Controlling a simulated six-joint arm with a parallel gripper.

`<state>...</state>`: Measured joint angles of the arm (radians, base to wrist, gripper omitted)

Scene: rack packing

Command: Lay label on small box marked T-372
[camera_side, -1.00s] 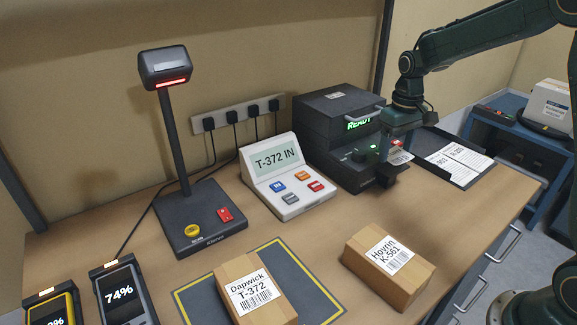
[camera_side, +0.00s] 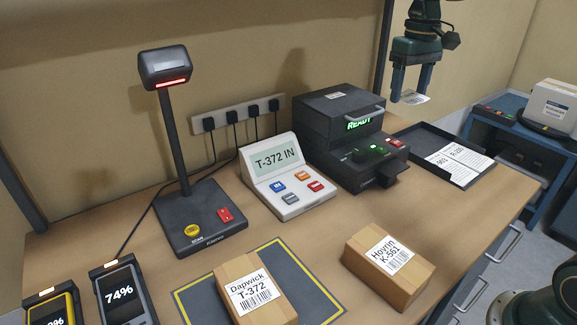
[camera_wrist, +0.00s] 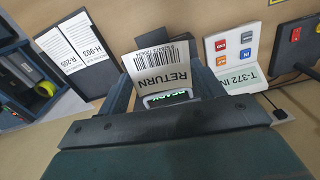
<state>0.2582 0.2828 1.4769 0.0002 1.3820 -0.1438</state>
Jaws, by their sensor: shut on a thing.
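My gripper (camera_side: 411,92) is shut on a white label (camera_side: 414,99) and holds it high in the air, to the right of and above the label printer. In the wrist view the label (camera_wrist: 160,72) lies between the fingers and reads RETURN, with a barcode. The small box marked Dapwick T-372 (camera_side: 281,305) sits on the dark mat (camera_side: 190,301) with a yellow border at the front, its printed side facing up. My gripper is well apart from this box.
A second box, Hovrin K-561 (camera_side: 412,283), stands right of the mat. The black printer (camera_side: 320,115) shows READY. A console (camera_side: 312,208) reads T-372 IN. A scanner stand (camera_side: 177,140) rises at left. A dark tray (camera_side: 426,137) with printed sheets lies behind right.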

